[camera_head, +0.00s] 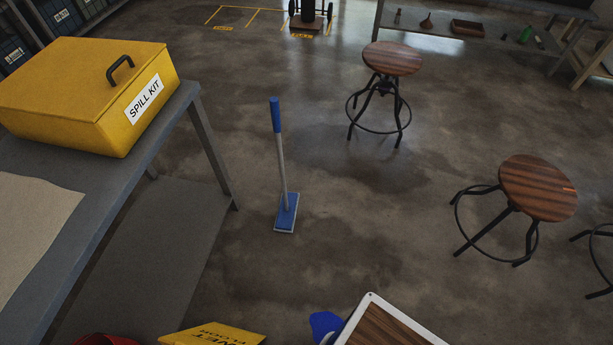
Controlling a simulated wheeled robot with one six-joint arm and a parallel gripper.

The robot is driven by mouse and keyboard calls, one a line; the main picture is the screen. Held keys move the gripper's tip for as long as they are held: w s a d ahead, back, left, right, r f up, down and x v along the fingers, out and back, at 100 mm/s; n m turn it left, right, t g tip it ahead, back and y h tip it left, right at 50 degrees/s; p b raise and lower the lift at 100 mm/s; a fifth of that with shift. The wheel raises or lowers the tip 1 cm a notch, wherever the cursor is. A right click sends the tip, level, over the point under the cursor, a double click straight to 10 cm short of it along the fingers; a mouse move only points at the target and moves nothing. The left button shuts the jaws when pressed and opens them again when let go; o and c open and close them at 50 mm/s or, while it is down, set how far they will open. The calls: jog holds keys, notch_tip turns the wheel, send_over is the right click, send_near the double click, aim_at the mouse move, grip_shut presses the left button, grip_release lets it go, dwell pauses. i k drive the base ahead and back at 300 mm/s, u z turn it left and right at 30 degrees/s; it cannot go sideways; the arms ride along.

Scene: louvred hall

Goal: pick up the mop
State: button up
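The mop (281,165) stands upright on the concrete floor near the middle of the view. It has a blue grip at the top, a grey shaft and a flat blue rectangular head on the floor. Nothing touches it, and it stands a little right of the grey table's leg. My gripper does not show in this view.
A grey table (60,268) at left bears a yellow spill kit box (70,95). Wooden-topped stools (392,58) (537,188) stand at right. A yellow wet floor sign (212,336) and a white-edged wooden panel (385,325) are at the bottom. Floor around the mop is clear.

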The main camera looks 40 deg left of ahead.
aim_at(287, 209)
jog(key=i, duration=1.75)
jog(key=u, duration=2.6)
